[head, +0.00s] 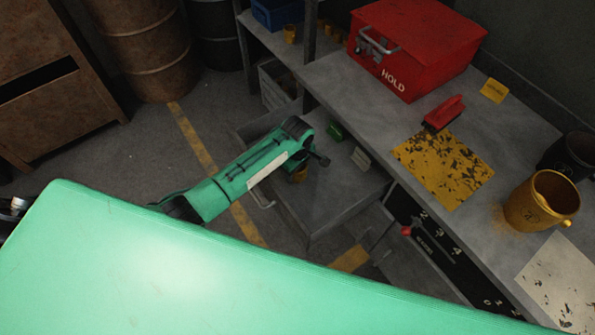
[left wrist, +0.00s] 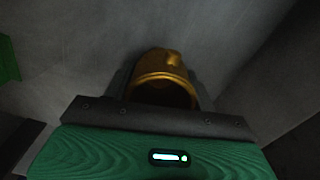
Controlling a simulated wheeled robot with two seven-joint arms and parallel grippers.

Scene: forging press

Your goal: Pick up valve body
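A small brass-coloured hollow piece, which looks like the valve body, lies in the open grey drawer (head: 330,207). In the head view only a bit of the brass piece (head: 300,174) shows below my left gripper (head: 308,168). In the left wrist view the brass piece (left wrist: 167,65) has a round dark opening facing me and a small knob on top. Its lower part is hidden behind my gripper's dark front bar. Dark shapes flank it closely, perhaps my fingers; I cannot tell whether they touch it. My right gripper is not in view.
A green block (head: 336,131) and a pale block (head: 361,158) lie in the drawer behind my gripper. The bench (head: 330,83) above carries a red HOLD box (head: 411,45), a red-handled brush (head: 443,114) and a gold mug (head: 542,203).

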